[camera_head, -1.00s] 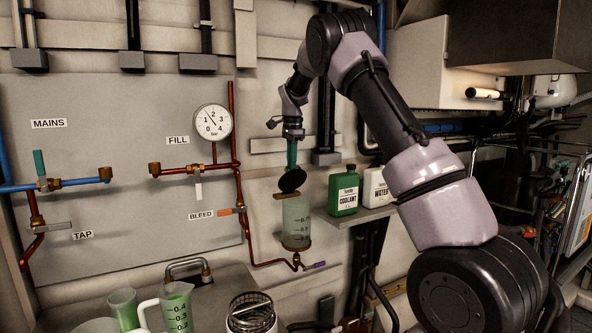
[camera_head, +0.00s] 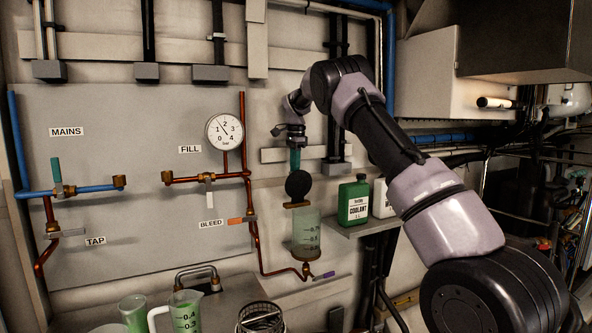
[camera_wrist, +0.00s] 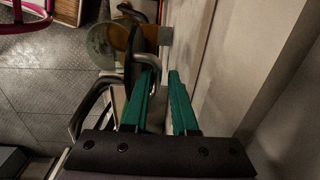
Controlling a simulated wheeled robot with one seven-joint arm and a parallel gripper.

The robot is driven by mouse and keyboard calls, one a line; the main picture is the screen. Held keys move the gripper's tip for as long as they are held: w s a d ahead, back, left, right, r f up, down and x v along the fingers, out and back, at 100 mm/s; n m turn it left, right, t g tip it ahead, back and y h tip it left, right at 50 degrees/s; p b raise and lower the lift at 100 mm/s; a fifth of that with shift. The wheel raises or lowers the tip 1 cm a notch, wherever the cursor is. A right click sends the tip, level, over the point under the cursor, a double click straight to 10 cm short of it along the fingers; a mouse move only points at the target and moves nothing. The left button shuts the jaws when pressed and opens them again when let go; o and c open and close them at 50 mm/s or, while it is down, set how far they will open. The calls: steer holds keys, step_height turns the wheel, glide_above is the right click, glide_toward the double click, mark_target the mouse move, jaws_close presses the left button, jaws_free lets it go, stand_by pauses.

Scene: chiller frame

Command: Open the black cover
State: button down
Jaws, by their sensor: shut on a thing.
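The black cover (camera_head: 298,185) is a round disc above the clear, graduated reservoir (camera_head: 306,236). It stands roughly upright, its round face toward the head camera, and the reservoir's mouth looks uncovered. My gripper (camera_head: 295,168) comes down from above with green fingers and is shut on the black cover at its upper edge. In the wrist view the fingers (camera_wrist: 163,80) point toward the dark cover (camera_wrist: 133,50), seen nearly edge-on. The pale round reservoir (camera_wrist: 103,42) shows beyond it; the exact finger contact is hard to see.
A tan bracket (camera_head: 296,205) sits at the reservoir's top. A green coolant bottle (camera_head: 353,201) and a white water bottle (camera_head: 381,198) stand on a shelf at right. Copper pipe (camera_head: 257,240) runs at left. Jugs (camera_head: 183,312) stand below. The wall is close behind.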

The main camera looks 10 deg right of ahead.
steer(key=shift+w+a, duration=0.2)
steer(key=c, duration=0.9)
jaws_free()
steer(key=shift+f, duration=0.1)
steer(key=shift+w, duration=0.15)
steer(key=r, duration=1)
steer(key=shift+s+d+r, duration=0.1)
steer(key=shift+s+r, duration=0.25)
steer(key=shift+s, duration=0.05)
